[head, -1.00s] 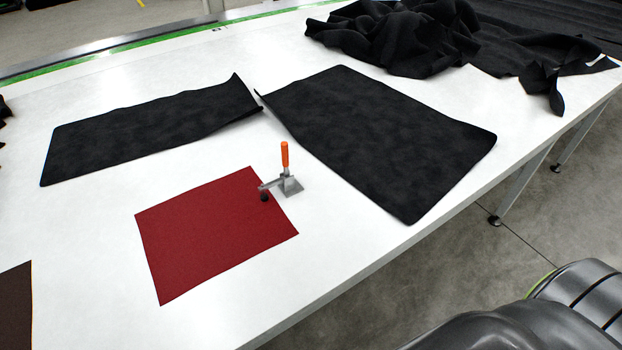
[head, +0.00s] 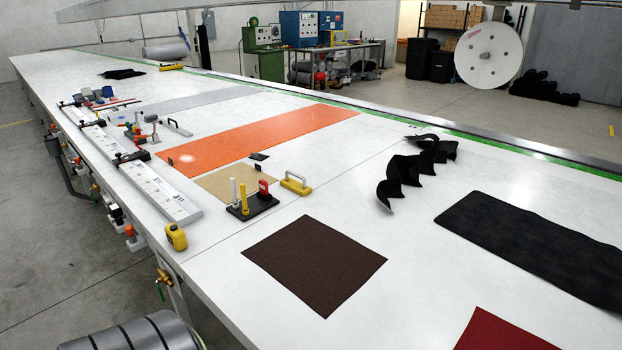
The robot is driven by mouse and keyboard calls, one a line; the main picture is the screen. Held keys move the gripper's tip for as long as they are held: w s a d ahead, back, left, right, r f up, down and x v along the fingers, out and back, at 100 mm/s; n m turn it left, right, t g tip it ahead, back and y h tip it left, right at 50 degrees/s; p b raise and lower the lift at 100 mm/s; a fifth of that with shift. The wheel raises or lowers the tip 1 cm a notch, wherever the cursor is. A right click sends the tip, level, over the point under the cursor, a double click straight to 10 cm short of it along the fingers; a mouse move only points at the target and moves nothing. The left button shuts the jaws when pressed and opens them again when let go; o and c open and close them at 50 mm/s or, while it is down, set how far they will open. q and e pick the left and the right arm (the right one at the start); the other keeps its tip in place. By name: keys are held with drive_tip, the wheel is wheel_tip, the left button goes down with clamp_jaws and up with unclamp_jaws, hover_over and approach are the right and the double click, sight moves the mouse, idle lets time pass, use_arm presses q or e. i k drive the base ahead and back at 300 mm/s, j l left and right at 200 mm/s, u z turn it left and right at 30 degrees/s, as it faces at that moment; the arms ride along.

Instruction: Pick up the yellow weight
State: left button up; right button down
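A yellow weight (head: 296,184), a small block with a pale arched handle on top, stands on the long white table (head: 340,200). It is just right of a black stand (head: 252,206) that holds upright white and yellow sticks and a red piece. It seems to stand apart from the stand, near the right edge of a tan sheet (head: 232,184). Neither of my grippers is in view.
A dark brown sheet (head: 315,262) lies in front of the weight and an orange sheet (head: 250,138) behind it. A yellow tape measure (head: 176,237) sits at the table's left edge. Black fabric (head: 535,250) lies to the right. Bare white table surrounds the weight's right side.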

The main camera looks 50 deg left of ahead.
sight(302, 189)
drive_tip(key=u, duration=1.7)
drive_tip(key=j+z, duration=0.2)
drive_tip(key=z, duration=0.25)
drive_tip(key=j+z, duration=0.2)
drive_tip(key=z, duration=0.2)
drive_tip(key=j+z, duration=0.2)
drive_tip(key=z, duration=0.25)
